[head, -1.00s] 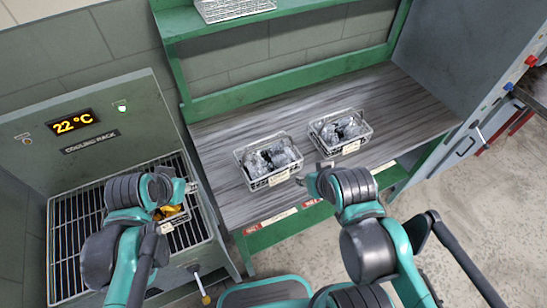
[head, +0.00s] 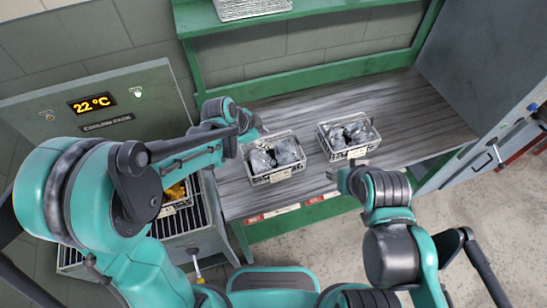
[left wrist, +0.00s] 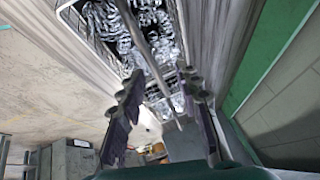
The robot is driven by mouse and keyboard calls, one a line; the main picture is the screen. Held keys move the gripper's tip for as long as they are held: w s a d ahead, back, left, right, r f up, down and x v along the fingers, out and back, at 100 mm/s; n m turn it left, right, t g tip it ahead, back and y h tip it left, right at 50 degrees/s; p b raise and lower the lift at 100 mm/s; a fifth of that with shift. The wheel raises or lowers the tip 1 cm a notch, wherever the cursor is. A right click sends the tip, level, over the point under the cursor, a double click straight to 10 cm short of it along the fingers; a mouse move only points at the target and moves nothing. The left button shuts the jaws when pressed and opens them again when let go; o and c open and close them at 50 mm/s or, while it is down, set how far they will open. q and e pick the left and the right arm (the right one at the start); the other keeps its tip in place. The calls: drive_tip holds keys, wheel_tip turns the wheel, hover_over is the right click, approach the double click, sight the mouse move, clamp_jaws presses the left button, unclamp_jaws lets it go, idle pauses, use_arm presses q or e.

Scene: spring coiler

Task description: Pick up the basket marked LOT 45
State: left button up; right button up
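Two wire baskets of grey metal springs stand upright on the bench: a left basket (head: 273,160) and a right basket (head: 348,136). Each has a pale tag on its front, too small to read, so I cannot tell which is LOT 45. My left gripper (head: 258,127) is at the back left corner of the left basket. In the left wrist view my left gripper (left wrist: 162,78) is open, with a thin bar, apparently a basket handle, between its fingers. A spring-filled basket (left wrist: 82,12) lies beyond them. My right gripper (head: 338,177) is in front of the right basket; its fingers are unclear.
The cooling rack (head: 190,222) at left holds another basket (head: 178,205) with orange contents, partly hidden by my left arm. A basket (head: 250,8) sits on the green shelf above. A grey cabinet (head: 475,75) closes the right side. The bench (head: 420,110) is clear at right.

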sight(272, 141)
use_arm(q)
drive_tip(key=x, duration=0.1)
drive_tip(key=b+x, duration=0.1)
drive_tip(key=x, duration=0.1)
drive_tip(key=shift+s+d+f, duration=0.15)
drive_tip(key=shift+d+f, duration=0.1)
drive_tip(key=shift+d, duration=0.25)
drive_tip(key=shift+w+d+f, duration=0.2)
drive_tip(key=shift+w+f, duration=0.05)
drive_tip(key=shift+f, duration=0.1)
drive_tip(key=shift+s, duration=0.1)
drive_tip(key=shift+f+b, duration=0.2)
drive_tip(key=shift+b, duration=0.3)
clamp_jaws()
